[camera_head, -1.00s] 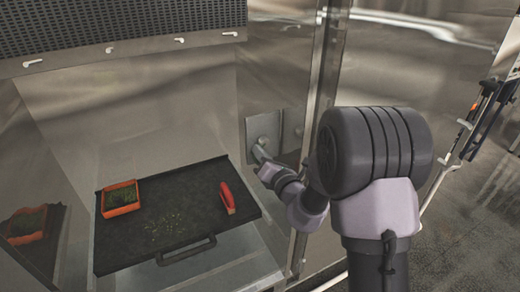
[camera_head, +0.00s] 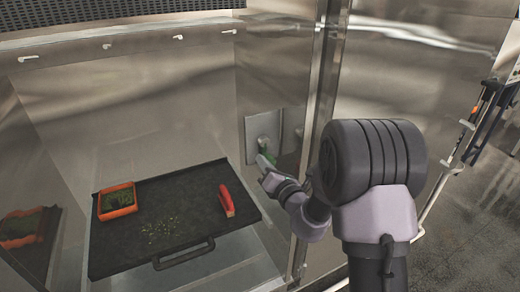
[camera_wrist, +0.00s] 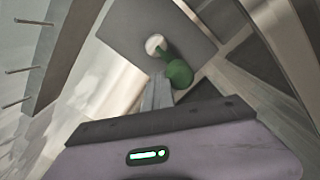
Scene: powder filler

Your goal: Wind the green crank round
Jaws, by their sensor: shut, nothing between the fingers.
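The green crank (camera_wrist: 179,73) is mounted on a grey square plate (camera_wrist: 192,32) on the side wall. In the wrist view its arm runs from a pale round hub (camera_wrist: 155,43) to a thick green knob. My gripper (camera_wrist: 159,84) is shut and empty. Its fingertips are just left of the knob in the wrist view, close to it or touching; I cannot tell which. The gripper also shows in front of the plate in the head view (camera_head: 262,163).
A black tray (camera_head: 120,262) with a front handle lies left of the crank. It bears an orange box (camera_head: 117,211) of green bits, a red object (camera_head: 227,200) and scattered crumbs. A metal post (camera_head: 318,120) stands close to the right of my gripper.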

